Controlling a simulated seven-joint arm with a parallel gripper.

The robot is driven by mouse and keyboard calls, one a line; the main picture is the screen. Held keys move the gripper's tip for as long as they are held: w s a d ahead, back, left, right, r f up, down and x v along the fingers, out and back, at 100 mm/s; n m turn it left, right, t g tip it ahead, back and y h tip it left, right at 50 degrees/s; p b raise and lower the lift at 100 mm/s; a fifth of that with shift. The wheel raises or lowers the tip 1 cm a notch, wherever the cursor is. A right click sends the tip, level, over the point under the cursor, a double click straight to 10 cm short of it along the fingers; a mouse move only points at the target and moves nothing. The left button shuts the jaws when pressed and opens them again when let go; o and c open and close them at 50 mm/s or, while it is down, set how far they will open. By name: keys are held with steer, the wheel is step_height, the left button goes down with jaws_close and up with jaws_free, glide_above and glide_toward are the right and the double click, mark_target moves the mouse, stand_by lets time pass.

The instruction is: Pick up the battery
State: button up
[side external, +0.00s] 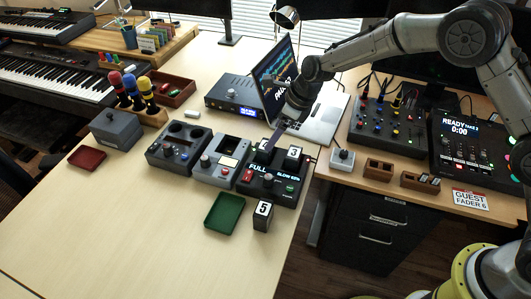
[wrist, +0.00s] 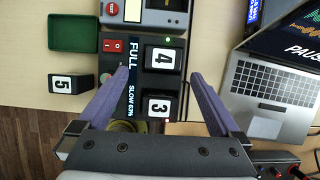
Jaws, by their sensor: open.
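Several numbered batteries with black and white labels are in view. A green light shows near 4 and a red light near 3. Battery 5 (wrist: 62,84) stands apart; it is also on the table in the side view (side external: 263,215), in front of the charger (side external: 285,190). My gripper (wrist: 160,75) is open and empty, its purple fingers on either side of the charger's battery area. In the side view, my gripper (side external: 270,150) hangs over the charger's back.
A green tray (side external: 224,211) lies beside battery 5. Two grey devices (side external: 178,145) (side external: 221,161) stand left of the charger. The open laptop (side external: 320,118) is close behind my gripper. A small grey knob box (side external: 342,160) stands right. The front left table is clear.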

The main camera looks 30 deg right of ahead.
mark_target(265, 144)
steer(key=shift+w+x, duration=0.15)
steer(key=shift+x, duration=1.8)
steer(key=shift+w+x, duration=0.2)
steer(key=shift+x, duration=1.8)
steer(key=shift+r, duration=0.15)
steer(key=shift+c, duration=0.3)
steer(key=c, duration=1.4)
jaws_close()
steer(key=shift+r, duration=0.1)
